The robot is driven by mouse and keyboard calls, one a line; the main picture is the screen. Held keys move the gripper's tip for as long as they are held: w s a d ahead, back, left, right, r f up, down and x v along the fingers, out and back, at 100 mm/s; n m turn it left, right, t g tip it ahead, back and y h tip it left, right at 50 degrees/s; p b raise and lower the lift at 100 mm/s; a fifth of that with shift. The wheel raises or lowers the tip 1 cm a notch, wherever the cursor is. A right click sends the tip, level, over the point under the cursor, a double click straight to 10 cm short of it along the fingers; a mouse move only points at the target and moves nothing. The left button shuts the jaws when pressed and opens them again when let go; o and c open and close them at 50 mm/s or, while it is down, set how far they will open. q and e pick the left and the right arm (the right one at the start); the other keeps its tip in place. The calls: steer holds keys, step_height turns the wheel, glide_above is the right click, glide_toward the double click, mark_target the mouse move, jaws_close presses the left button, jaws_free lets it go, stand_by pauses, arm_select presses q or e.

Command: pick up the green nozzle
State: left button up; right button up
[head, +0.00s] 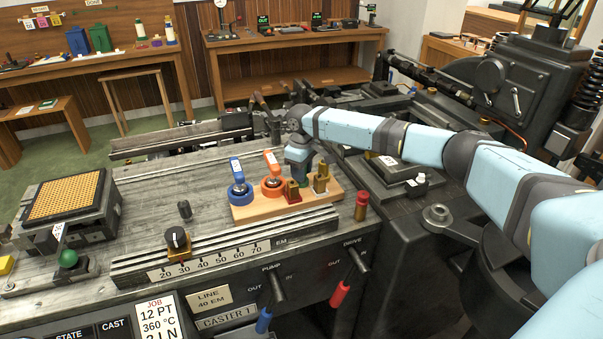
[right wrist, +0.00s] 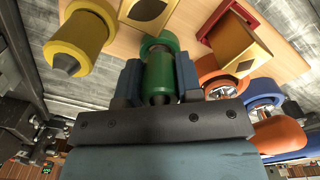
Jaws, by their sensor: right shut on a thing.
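The green nozzle (right wrist: 160,68) stands on the wooden board in the right wrist view, its wider green base toward the top of the picture. The two blue fingers of my right gripper (right wrist: 158,80) are on either side of it, and the gripper is shut on it. In the head view my right gripper (head: 299,168) points down over the wooden board (head: 245,212), and the nozzle is mostly hidden behind it. My left gripper is not in view.
Close by on the board are a yellow nozzle (right wrist: 82,40), a brass block (right wrist: 240,52), an orange ring tool (head: 271,184) and a blue ring tool (head: 239,190). A red-capped post (head: 361,205) stands right of the board. A black knob (head: 177,240) is at front left.

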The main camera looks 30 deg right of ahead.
step_height(320, 180, up, 19)
stand_by(0.4)
